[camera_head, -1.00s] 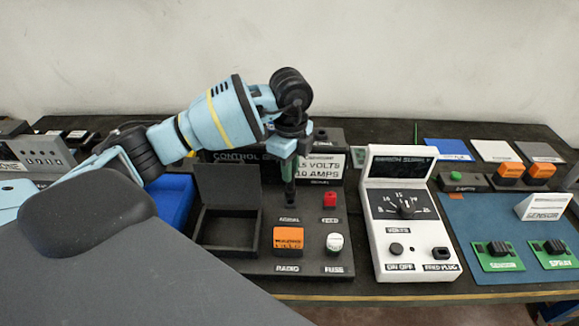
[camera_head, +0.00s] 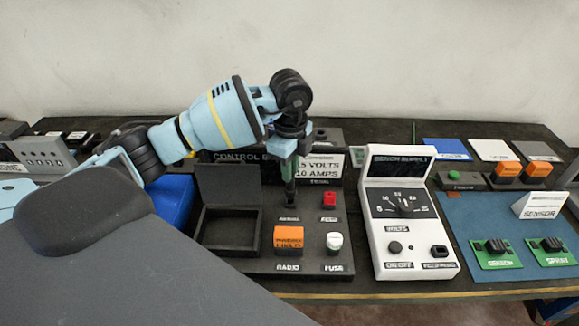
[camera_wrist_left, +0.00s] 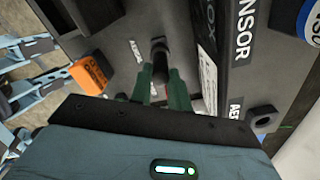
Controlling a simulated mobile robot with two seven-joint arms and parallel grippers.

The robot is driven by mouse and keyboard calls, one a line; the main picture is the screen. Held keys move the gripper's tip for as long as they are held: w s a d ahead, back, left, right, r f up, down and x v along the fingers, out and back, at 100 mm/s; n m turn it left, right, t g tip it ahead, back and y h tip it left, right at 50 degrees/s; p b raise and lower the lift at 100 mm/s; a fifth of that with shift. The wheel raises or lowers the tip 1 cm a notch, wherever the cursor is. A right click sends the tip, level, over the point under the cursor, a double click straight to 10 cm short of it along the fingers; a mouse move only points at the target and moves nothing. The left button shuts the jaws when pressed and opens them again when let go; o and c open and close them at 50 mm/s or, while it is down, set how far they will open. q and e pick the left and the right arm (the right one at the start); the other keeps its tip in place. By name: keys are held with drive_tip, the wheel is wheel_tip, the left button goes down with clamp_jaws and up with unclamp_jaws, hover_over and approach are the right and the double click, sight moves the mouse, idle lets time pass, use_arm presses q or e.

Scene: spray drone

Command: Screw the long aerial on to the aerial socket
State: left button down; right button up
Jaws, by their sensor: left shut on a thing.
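My left gripper (camera_head: 290,170) points down over the control box (camera_head: 250,262), its green fingers shut on a dark aerial (camera_head: 289,198). The aerial stands about upright, its lower end just behind the AERIAL label (camera_head: 287,219). The socket itself is hidden by the aerial and fingers, so I cannot tell whether the thread is engaged. In the left wrist view, the fingers (camera_wrist_left: 162,88) close on both sides of the dark aerial (camera_wrist_left: 159,55), beside the AERIAL label (camera_wrist_left: 136,51). My right gripper is not in view.
An orange radio block (camera_head: 288,240), a red button (camera_head: 329,200) and a white fuse (camera_head: 334,241) sit close by on the box. An open black lidded compartment (camera_head: 228,225) is on the left. A white bench supply (camera_head: 400,235) stands to the right.

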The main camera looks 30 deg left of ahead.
use_arm(q)
drive_tip(key=shift+f, duration=0.15)
idle(0.5)
drive_tip(key=shift+f, duration=0.8)
drive_tip(key=c, duration=1.3)
unclamp_jaws()
drive_tip(key=shift+o, duration=0.2)
wheel_tip(320, 180, up, 6)
drive_tip(key=shift+r, duration=0.85)
